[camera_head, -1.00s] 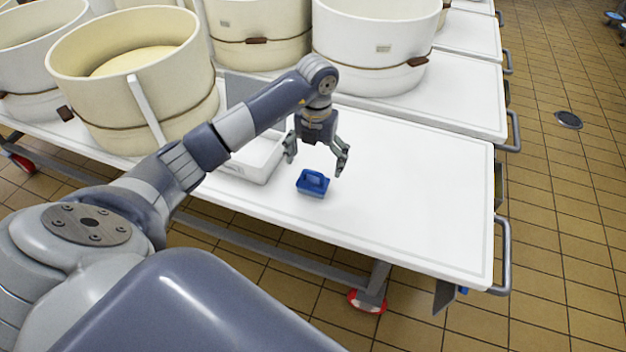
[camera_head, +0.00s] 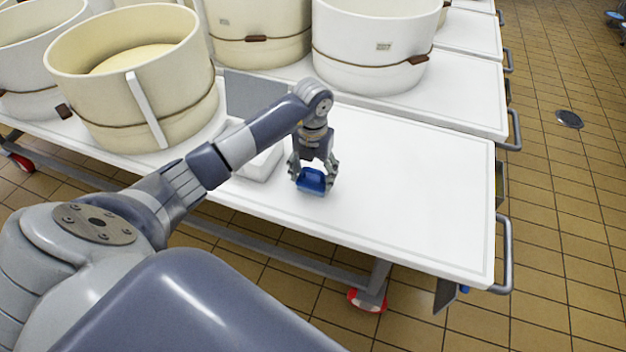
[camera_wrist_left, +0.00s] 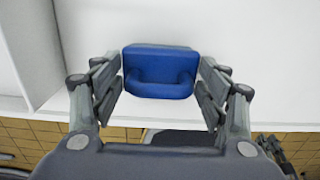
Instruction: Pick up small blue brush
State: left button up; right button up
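The small blue brush (camera_head: 312,183) lies on the white table top near its front edge. In the left wrist view the brush (camera_wrist_left: 160,72) shows from above, with its looped handle toward the gripper. My left gripper (camera_head: 313,178) is down at the brush, pointing at the table. Its fingers stand on either side of the brush, very close to its ends. In the left wrist view the fingers of the left gripper (camera_wrist_left: 160,78) are spread, with narrow gaps to the brush, so it looks open.
A white tray (camera_head: 262,165) sits just left of the brush, partly behind my left arm. Large cream and white vats (camera_head: 135,75) stand behind and to the left. The white table (camera_head: 410,200) is clear to the right.

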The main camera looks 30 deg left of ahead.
dwell(0.3)
pick_arm(q)
jog(key=shift+r, duration=0.45)
jog(key=r, duration=0.2)
jog(key=shift+w+d+r+p, duration=0.3)
jog(key=shift+d+r, duration=0.1)
jog(key=w+d+r, duration=0.1)
jog(key=w+d, duration=0.8)
jog(key=d, duration=0.3)
jog(key=shift+r+b, duration=0.15)
jog(key=shift+b, duration=0.15)
pick_arm(e)
jog(key=shift+w+r, duration=0.2)
pick_arm(q)
jog(key=shift+w, duration=0.1)
pick_arm(e)
jog(key=shift+s, duration=0.15)
